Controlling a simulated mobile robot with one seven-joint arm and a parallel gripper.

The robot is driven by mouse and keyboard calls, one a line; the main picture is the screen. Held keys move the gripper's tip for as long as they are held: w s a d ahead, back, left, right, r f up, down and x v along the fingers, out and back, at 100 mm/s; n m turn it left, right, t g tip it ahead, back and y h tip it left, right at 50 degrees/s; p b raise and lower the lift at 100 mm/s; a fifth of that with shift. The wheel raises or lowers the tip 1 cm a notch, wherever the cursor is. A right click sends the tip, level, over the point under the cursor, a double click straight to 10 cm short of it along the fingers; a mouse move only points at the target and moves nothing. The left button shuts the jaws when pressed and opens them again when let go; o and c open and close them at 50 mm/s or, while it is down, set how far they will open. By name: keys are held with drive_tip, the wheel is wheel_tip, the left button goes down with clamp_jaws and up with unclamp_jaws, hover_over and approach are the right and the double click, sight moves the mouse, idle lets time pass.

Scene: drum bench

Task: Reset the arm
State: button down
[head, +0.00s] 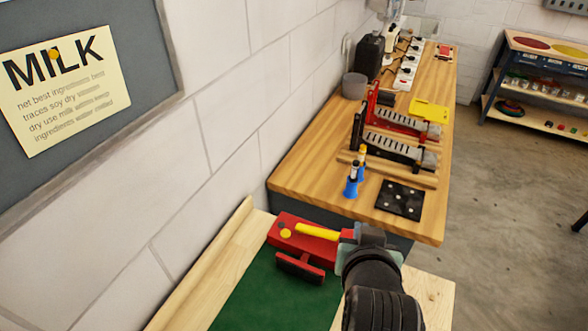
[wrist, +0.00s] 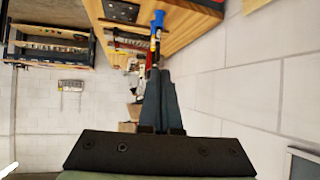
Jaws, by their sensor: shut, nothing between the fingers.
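My gripper (wrist: 161,78) is shut and empty in the wrist view, its two grey-blue fingers close together. In the head view my dark wrist stands over the right part of the green-topped surface and the fingers cannot be made out clearly. The fingers point toward the wooden bench (head: 300,172). A blue holder with upright sticks (head: 351,188) stands on the bench's near end; a blue piece (wrist: 157,20) shows beyond the fingertips in the wrist view.
A red block (head: 290,226) and a yellow bar (head: 318,231) lie close left of my wrist, with a dark red T-shaped piece (head: 300,268) nearer. A black dotted plate (head: 399,200) and red-handled punch (head: 405,122) are on the bench. Wall at left; open floor at right.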

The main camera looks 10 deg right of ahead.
drive_tip(key=w+a+r+n+t+b, duration=0.1)
drive_tip(key=a+r+t, duration=0.35)
drive_tip(key=r, duration=0.85)
drive_tip(key=w+a+r+n+t+b, duration=0.15)
drive_tip(key=a+r+t, duration=0.3)
drive_tip(key=r, duration=0.75)
drive_tip(key=s+a+r+t+y, duration=0.1)
drive_tip(key=s+a+r+t, duration=0.1)
drive_tip(key=r, duration=0.3)
drive_tip(key=s+a+r+t+y+b, duration=0.1)
drive_tip(key=s+a+r+t, duration=0.1)
drive_tip(key=r, duration=0.4)
drive_tip(key=s+a+r+n+t+y, duration=0.1)
drive_tip(key=s+a+r+t, duration=0.1)
drive_tip(key=s+r, duration=0.3)
drive_tip(key=shift+s+r+t+b, duration=0.15)
drive_tip(key=shift+s+t+b, duration=0.2)
drive_tip(key=shift+s+t, duration=0.3)
drive_tip(key=shift+w, duration=0.1)
